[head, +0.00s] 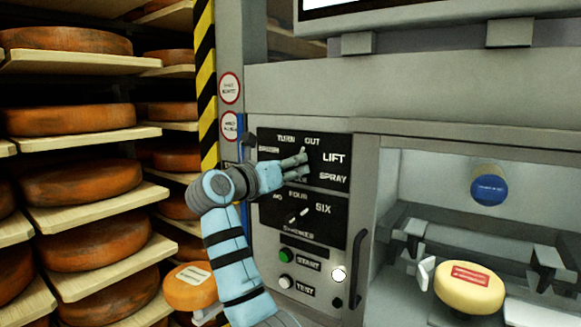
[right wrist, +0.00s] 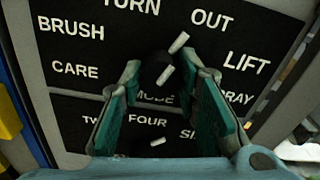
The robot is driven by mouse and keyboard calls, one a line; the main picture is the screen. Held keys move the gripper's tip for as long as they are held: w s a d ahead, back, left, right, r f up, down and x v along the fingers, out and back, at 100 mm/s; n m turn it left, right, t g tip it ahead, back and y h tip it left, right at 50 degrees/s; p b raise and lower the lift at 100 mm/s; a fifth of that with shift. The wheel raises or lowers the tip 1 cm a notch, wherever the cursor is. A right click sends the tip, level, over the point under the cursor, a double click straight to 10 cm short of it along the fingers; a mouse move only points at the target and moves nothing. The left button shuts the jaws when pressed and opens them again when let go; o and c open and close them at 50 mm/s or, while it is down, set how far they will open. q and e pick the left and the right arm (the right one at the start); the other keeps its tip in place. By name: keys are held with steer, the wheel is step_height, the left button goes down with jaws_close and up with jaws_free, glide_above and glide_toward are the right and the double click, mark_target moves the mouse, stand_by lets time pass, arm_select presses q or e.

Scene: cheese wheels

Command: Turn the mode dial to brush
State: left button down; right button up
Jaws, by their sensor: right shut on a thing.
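The mode dial (right wrist: 156,70) is a dark round knob with a white pointer mark, on a black panel. Its pointer is tilted up and right, toward the word OUT. The word BRUSH (right wrist: 71,27) is at the panel's upper left, with TURN between it and OUT. My right gripper (right wrist: 168,75) is shut on the mode dial, one finger on each side. In the head view the right gripper (head: 300,164) reaches the panel and hides most of the dial. My left gripper is not in view.
Below is a second dial (head: 298,215) with number words, then a green button (head: 286,255) and other buttons. A bay at the right holds a pale cheese wheel (head: 470,287) under a blue-ended cylinder (head: 489,187). Shelves of orange cheese wheels (head: 66,119) stand at the left.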

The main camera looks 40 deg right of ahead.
steer(key=shift+n, duration=0.3)
stand_by(0.4)
steer(key=shift+s+n+p, duration=0.1)
steer(key=shift+n+p, duration=7.75)
steer(key=shift+n, duration=0.75)
steer(key=o, duration=1.1)
steer(key=shift+o, duration=0.2)
